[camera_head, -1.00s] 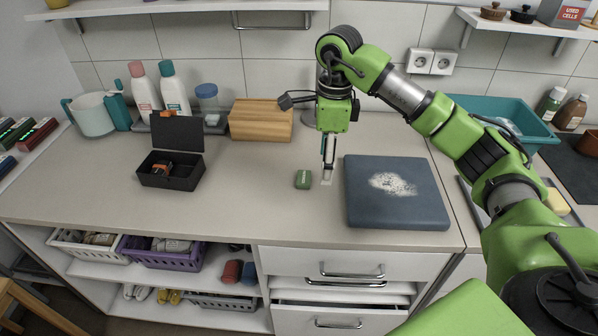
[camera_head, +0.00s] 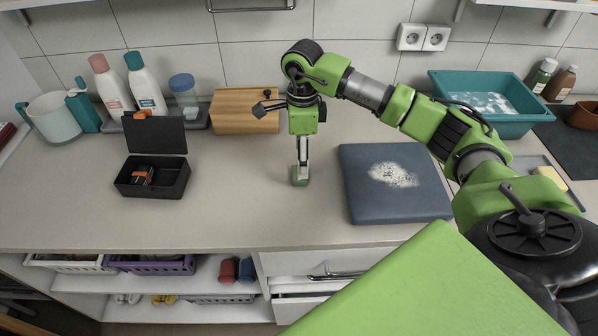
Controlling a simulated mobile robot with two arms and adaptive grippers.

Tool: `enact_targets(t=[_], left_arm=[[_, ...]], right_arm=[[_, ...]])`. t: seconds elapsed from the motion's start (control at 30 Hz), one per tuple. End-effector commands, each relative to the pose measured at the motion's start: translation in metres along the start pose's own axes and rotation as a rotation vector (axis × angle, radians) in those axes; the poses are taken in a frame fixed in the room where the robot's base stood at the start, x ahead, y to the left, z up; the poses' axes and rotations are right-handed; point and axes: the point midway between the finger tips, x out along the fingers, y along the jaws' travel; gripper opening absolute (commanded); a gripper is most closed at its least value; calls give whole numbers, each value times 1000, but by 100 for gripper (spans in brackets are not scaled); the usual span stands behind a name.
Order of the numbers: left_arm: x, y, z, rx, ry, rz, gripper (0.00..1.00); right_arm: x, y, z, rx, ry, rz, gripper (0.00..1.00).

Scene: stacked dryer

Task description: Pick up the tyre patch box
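My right gripper (camera_head: 301,174) comes in from the right side and points straight down. Its fingertips are at the box and overlap its upper part. The fingers are small and seen edge-on, so I cannot tell whether they are closed on the box. The box appears to rest on the counter. My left gripper is not in view.
A blue-grey board (camera_head: 395,203) with a white powdery patch lies right of the box. An open black case (camera_head: 168,191) stands to the left. A wooden box (camera_head: 232,120) and bottles stand behind. A teal basin (camera_head: 505,127) is back right. Counter around the gripper is clear.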

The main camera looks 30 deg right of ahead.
Motion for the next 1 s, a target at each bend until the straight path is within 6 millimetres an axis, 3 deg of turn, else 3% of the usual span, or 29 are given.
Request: enact_targets(t=[0.17, 0.33, 0.5, 0.73, 0.87, 1.0], left_arm=[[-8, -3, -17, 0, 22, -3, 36], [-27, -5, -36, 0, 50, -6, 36], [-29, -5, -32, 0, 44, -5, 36], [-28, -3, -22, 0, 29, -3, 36], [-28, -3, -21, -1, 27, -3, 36], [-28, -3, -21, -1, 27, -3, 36]], right_arm=[[11, 0, 0, 2, 2, 2, 62], [35, -2, -2, 2, 2, 5, 62], [55, -2, -1, 0, 1, 1, 62], [57, -3, -1, 0, 0, -1, 62], [57, -3, -1, 0, 0, -1, 31], [57, -3, -1, 0, 0, -1, 28]])
